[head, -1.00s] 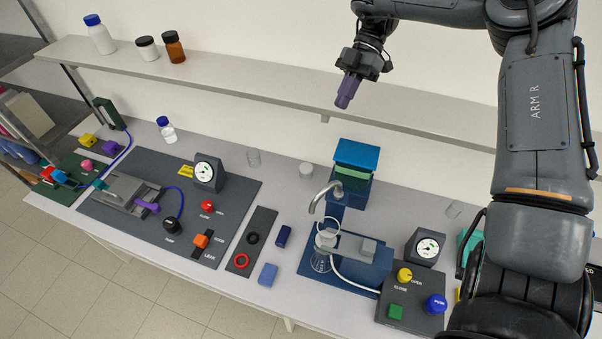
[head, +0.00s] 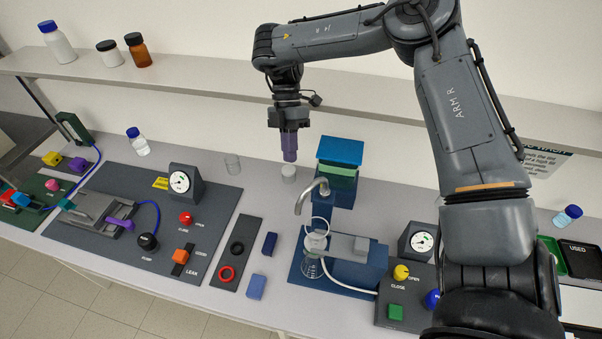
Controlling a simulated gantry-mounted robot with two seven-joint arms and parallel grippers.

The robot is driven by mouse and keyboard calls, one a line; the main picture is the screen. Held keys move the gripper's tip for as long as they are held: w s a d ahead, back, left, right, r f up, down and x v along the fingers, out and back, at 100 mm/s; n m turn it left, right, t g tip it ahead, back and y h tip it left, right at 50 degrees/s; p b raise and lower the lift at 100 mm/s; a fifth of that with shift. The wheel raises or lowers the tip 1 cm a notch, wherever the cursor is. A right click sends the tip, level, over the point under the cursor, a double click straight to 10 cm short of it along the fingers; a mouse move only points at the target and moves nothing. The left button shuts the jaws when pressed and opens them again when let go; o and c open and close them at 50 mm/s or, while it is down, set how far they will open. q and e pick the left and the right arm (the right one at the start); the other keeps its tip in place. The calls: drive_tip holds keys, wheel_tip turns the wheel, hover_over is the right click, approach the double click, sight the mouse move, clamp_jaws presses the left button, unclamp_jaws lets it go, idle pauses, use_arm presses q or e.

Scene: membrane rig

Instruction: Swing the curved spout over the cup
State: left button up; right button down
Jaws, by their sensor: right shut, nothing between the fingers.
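The curved spout (head: 307,190) is a grey metal tube on the blue rig near the middle of the bench. Its tip hangs at its left, higher in the picture than the white cup (head: 316,241) and a little to its left. The cup sits above a clear glass flask (head: 311,268); a pale ring or tube loop stands around its top. My right gripper (head: 290,156) has purple fingers pointing down, shut and empty. It is up and left of the spout in the picture and appears apart from it. My left gripper is not in view.
A blue and green block (head: 340,160) stands just right of my right gripper. The shelf (head: 200,83) runs behind. A gauge panel (head: 420,265) is at right.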

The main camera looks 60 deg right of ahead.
drive_tip(key=s+a+f+p, duration=0.2)
drive_tip(key=s+f, duration=0.1)
drive_tip(key=s, duration=0.1)
drive_tip(key=shift+s+a+f, duration=0.15)
drive_tip(key=shift+s+a, duration=0.05)
drive_tip(key=shift+a, duration=0.1)
idle(0.5)
drive_tip(key=shift+s+a+n, duration=0.15)
drive_tip(key=shift+s+n, duration=0.05)
drive_tip(key=shift+n, duration=0.2)
